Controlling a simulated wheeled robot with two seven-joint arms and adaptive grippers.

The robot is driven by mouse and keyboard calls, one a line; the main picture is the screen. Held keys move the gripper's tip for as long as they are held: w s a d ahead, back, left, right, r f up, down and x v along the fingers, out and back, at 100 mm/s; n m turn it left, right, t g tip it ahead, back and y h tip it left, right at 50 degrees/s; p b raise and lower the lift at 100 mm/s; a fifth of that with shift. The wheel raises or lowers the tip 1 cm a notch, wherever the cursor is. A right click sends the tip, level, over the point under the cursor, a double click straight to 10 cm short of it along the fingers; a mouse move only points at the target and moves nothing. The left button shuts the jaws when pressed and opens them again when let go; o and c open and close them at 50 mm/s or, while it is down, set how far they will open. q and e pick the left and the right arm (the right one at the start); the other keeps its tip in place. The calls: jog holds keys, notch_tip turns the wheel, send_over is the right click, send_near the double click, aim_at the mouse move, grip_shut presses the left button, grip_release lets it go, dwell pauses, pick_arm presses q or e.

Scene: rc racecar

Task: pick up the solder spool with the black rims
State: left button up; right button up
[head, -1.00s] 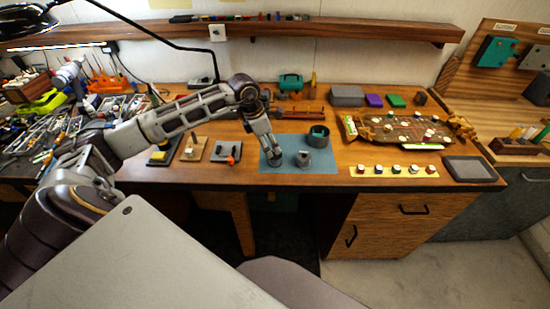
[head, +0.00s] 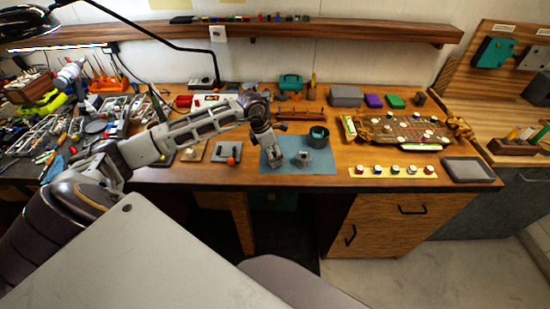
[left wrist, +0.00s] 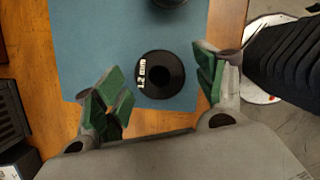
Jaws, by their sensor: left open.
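A small solder spool (head: 303,158) stands on the blue mat (head: 325,168) near the front of the bench. In the left wrist view its round black rim (left wrist: 161,75) faces the camera, with white "1.2 mm" lettering and a dark centre hole. My left gripper (head: 273,159) is above the mat, just left of the spool in the head view. In the left wrist view its green-padded fingers are spread wide, with the spool between and slightly beyond them. They appear apart from it. My right gripper is not in view.
A dark round container (head: 318,137) with something teal inside stands just behind the spool. A grey block with an orange knob (head: 230,161) is left of the mat. A yellow strip with several small jars (head: 393,171) lies right. The mat's front is clear.

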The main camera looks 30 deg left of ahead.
pick_arm(q)
jog(key=shift+x, duration=0.95)
jog(key=shift+c, duration=0.3)
jog(key=c, duration=1.2)
